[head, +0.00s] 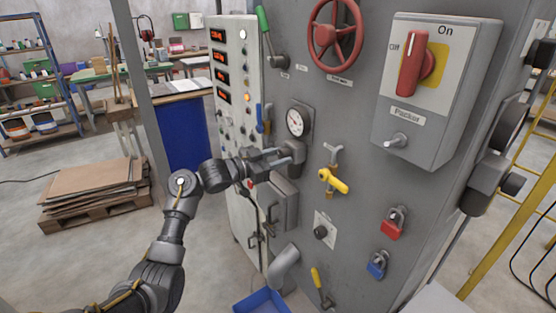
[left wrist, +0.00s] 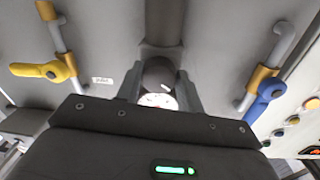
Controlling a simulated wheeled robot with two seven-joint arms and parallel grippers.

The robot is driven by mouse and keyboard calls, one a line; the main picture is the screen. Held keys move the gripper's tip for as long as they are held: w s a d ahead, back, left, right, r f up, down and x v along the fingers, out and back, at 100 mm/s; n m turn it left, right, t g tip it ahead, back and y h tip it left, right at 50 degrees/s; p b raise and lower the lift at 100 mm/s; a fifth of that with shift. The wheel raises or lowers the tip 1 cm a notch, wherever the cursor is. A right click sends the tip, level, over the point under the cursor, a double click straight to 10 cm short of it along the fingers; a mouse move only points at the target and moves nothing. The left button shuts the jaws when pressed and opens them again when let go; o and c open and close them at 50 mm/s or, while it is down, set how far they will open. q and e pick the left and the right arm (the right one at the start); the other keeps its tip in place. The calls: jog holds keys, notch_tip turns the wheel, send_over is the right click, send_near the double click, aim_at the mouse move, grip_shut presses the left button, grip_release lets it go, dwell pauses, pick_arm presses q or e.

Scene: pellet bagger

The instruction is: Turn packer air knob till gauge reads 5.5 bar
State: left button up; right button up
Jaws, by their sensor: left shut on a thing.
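The round white packer air gauge (head: 297,122) is on the grey machine front; its needle is too small in the head view to read exactly. My left gripper (head: 285,158) is just below the gauge, reaching in from the left. In the left wrist view its two fingers (left wrist: 160,88) are shut on the dark round packer air knob (left wrist: 158,73), one on each side. In the head view the gripper mostly hides the knob. A piece of the white gauge face (left wrist: 163,101) shows in the left wrist view, mostly hidden by the gripper body. My right gripper is out of view.
A yellow valve handle (head: 333,181) is right of the gripper, and a blue handle (head: 264,118) is to its left. A red handwheel (head: 335,35) and the Packer switch box (head: 431,90) are higher up. Red (head: 393,223) and blue (head: 377,264) padlocks hang lower right.

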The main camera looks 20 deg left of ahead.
pick_arm(q)
jog(key=m+b, duration=0.3)
jog(key=m, duration=0.1)
jog(key=shift+f, duration=0.15)
jog(key=m+b, duration=0.3)
jog(key=m, duration=0.1)
jog(key=shift+m+y+b, duration=0.3)
jog(key=shift+m+b, duration=0.1)
jog(key=m+b, duration=0.3)
jog(key=m, duration=0.1)
jog(key=shift+r+m+y+b, duration=0.2)
jog(key=shift+m+y+b, duration=0.1)
jog(key=shift+m+b, duration=1.1)
jog(key=o, duration=1)
jog(key=shift+r, duration=0.1)
